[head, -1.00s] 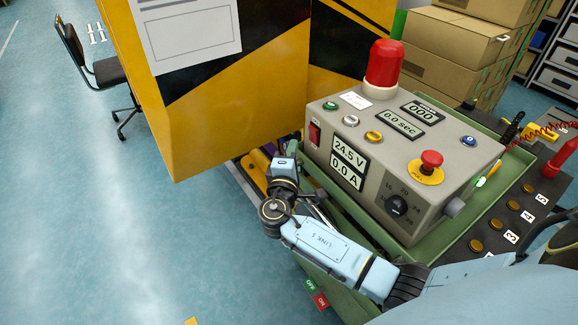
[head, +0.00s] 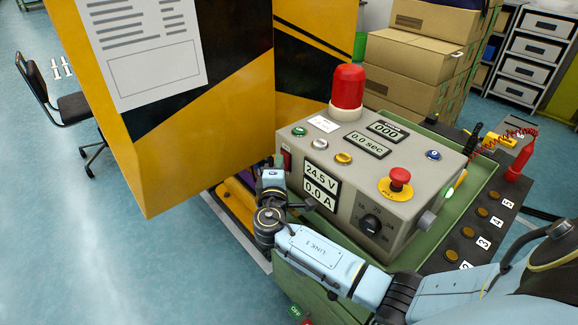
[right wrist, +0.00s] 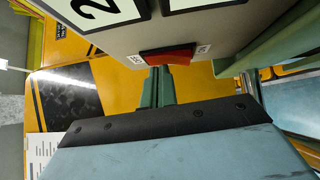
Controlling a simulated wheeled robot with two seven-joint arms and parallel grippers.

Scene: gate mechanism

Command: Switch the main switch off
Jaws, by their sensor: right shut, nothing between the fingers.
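A red rocker switch (head: 286,160) sits on the left-hand face of the grey control box (head: 395,160); nothing readable names it as the main switch. My right gripper (head: 273,174) is beside that face and partly covers the switch in the head view. In the right wrist view its green fingers (right wrist: 158,74) are shut and empty, with their tips just below the rocker. I cannot tell whether they touch it. My left gripper is not in view.
The box carries a red beacon (head: 347,88), a red emergency button (head: 399,178), a black knob (head: 371,224), several small buttons and displays. A yellow-black panel (head: 210,100) stands close on the left.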

